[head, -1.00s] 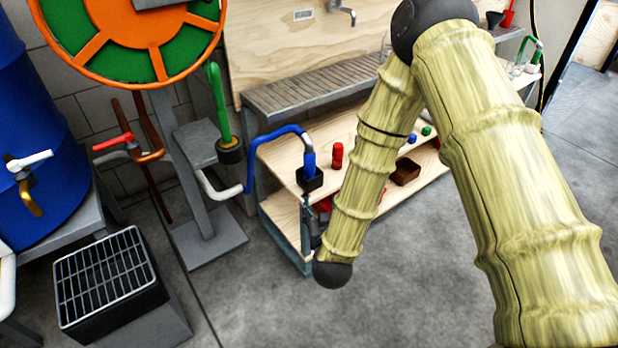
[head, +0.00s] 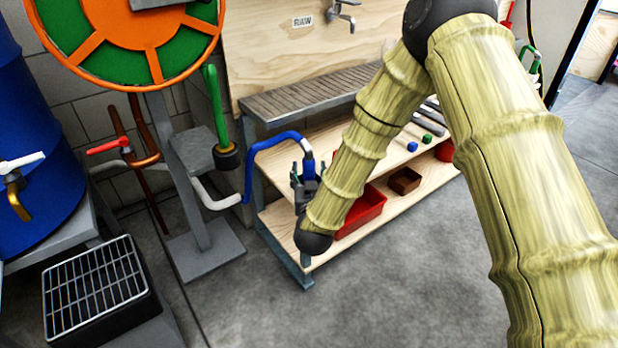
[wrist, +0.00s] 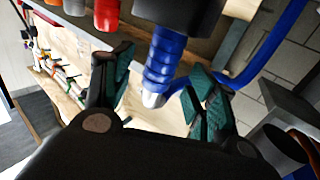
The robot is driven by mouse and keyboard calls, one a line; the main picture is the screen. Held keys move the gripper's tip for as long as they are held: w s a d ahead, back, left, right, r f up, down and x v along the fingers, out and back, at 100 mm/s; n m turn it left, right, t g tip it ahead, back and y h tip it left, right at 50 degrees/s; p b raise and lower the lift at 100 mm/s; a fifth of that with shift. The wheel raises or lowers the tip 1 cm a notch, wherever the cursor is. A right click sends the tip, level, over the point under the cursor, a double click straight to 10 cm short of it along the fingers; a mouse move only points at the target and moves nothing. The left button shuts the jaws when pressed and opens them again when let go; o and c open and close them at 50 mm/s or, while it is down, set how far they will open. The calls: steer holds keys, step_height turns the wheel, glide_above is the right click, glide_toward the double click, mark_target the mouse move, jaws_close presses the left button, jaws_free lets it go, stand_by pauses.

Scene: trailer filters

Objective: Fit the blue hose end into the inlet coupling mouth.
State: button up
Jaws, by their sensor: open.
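The blue hose end (wrist: 164,62) is ribbed and shows between the two fingers of my gripper (wrist: 158,66) in the wrist view. The fingers are spread, with a visible gap on the left side. The blue hose (head: 268,143) arches left to a white pipe. A dark coupling (head: 228,157) with a green hose in its top stands left of the bench. I cannot make out an empty coupling mouth.
The floor in front is clear.

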mark_target(309, 170)
steer(key=shift+w+b, duration=0.45)
steer(key=shift+w, duration=1.25)
steer(key=shift+c, duration=0.5)
steer(key=c, duration=1.1)
